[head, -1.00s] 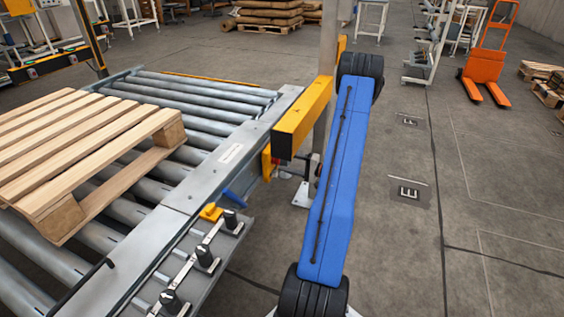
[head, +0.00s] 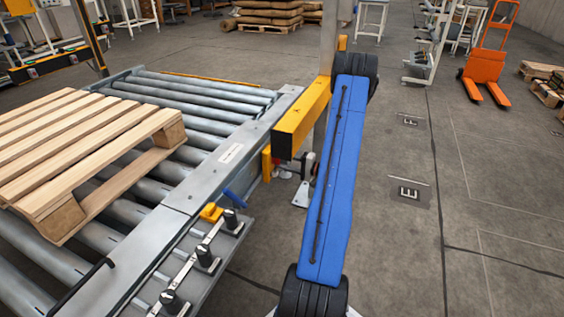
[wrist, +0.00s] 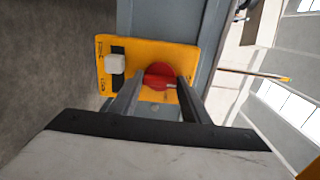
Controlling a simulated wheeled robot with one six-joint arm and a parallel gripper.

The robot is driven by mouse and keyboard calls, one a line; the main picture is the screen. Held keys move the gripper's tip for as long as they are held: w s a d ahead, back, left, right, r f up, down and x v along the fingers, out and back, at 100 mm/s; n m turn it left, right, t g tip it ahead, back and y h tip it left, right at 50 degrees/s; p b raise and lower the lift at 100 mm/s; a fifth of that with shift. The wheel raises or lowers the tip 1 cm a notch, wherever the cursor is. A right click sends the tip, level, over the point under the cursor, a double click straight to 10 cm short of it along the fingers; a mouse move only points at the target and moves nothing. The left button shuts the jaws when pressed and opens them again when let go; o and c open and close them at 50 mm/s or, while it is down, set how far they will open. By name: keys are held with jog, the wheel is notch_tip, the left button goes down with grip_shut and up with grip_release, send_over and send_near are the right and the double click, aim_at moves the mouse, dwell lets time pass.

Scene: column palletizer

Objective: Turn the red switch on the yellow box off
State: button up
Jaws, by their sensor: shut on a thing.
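The yellow box (wrist: 178,52) is fixed to a grey post and fills the upper middle of the wrist view. Its red rotary switch (wrist: 160,73) sits between the two fingers of my gripper (wrist: 157,92), which is shut on it. The fingers hide the switch's sides, and its exact angle is hard to read. A pale square part (wrist: 115,63) on a dark strip is at the box's left. In the head view, a yellow box edge (head: 267,164) shows beside the conveyor frame; my gripper is not clearly visible there.
A roller conveyor (head: 190,87) carries a wooden pallet (head: 90,140) at left. A yellow beam (head: 302,117) on a grey post stands close to my blue arm. A lever panel (head: 205,257) is at front. Open floor lies right, with an orange pallet truck (head: 483,82) far back.

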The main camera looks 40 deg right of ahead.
jog(key=shift+m, duration=8.8)
jog(key=o, duration=1)
jog(key=shift+o, duration=0.2)
jog(key=shift+s+d, duration=0.1)
